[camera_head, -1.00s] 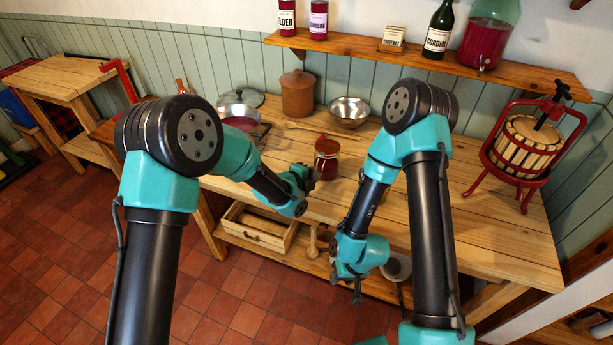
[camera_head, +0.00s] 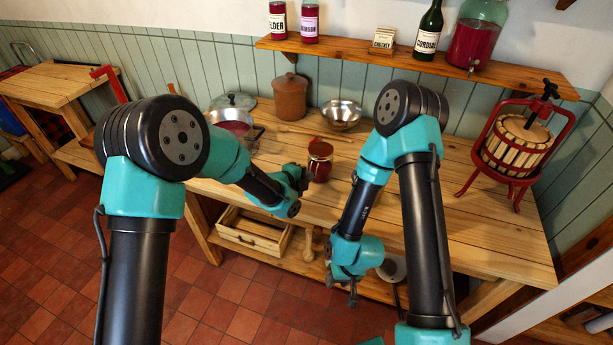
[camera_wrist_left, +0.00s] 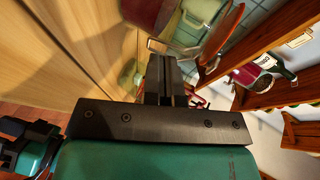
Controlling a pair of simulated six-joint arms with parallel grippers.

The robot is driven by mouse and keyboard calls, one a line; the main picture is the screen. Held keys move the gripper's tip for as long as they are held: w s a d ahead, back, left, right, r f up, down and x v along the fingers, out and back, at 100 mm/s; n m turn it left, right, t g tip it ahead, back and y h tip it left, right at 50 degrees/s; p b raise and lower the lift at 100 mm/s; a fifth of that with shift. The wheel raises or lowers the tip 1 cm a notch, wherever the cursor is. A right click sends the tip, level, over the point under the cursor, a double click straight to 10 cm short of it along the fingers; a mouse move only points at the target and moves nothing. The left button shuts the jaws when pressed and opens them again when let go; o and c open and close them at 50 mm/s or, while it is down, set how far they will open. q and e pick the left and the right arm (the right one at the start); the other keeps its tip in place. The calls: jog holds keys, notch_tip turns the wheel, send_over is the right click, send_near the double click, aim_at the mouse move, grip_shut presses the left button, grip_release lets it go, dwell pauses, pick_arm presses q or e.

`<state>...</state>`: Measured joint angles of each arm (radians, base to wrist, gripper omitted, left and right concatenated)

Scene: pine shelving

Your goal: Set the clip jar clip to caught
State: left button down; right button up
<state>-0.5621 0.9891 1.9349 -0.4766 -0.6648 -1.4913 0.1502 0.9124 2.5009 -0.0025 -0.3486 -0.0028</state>
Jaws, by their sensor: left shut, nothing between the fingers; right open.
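The clip jar (camera_head: 320,163), with dark red contents and a reddish top, stands upright on the pine worktop. My left gripper (camera_head: 304,179) is shut and empty, close to the jar's left front side. In the left wrist view the shut black fingers (camera_wrist_left: 166,78) point toward the jar's glass (camera_wrist_left: 203,12). An orange-red ring (camera_wrist_left: 224,32) and a thin wire clip (camera_wrist_left: 157,45) show near the fingertips. I cannot tell whether the fingers touch the clip or how it is set. My right gripper (camera_head: 352,291) is open, hanging low before the worktop's front edge.
Behind the jar lie a wooden spoon (camera_head: 300,131), a steel bowl (camera_head: 341,113) and a brown crock (camera_head: 290,97). A pot (camera_head: 232,122) stands left; a red fruit press (camera_head: 518,145) stands right. A shelf (camera_head: 400,60) with bottles runs above.

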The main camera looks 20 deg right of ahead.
pick_arm(q)
jog(key=shift+s+a+r, duration=0.1)
jog(key=shift+s+a, duration=0.1)
jog(key=shift+s, duration=0.05)
jog(key=s+f+v, duration=0.1)
jog(key=v, duration=1.1)
jog(key=shift+s+a, duration=0.25)
jog(key=shift+a, duration=0.05)
jog(key=shift+r, duration=0.1)
jog(key=s+a+f+n+g+y, duration=0.1)
jog(key=s+a+f+n+y, duration=0.15)
jog(key=a+f+n, duration=0.65)
jog(key=s+a+f+n+y, duration=0.2)
jog(key=a+f+n+y, duration=0.1)
jog(key=a+f+n, duration=0.65)
jog(key=s+a+f+n+g+y, duration=0.1)
jog(key=s+a+f+n+g, duration=0.1)
jog(key=s+a+n, duration=0.4)
jog(key=s+a+f+n+g+y, duration=0.1)
jog(key=s+a+f+n+g, duration=0.1)
jog(key=s+a+f+n, duration=0.3)
jog(key=s+a, duration=0.3)
jog(key=shift+a+n+g, duration=0.3)
jog(key=shift+n, duration=0.05)
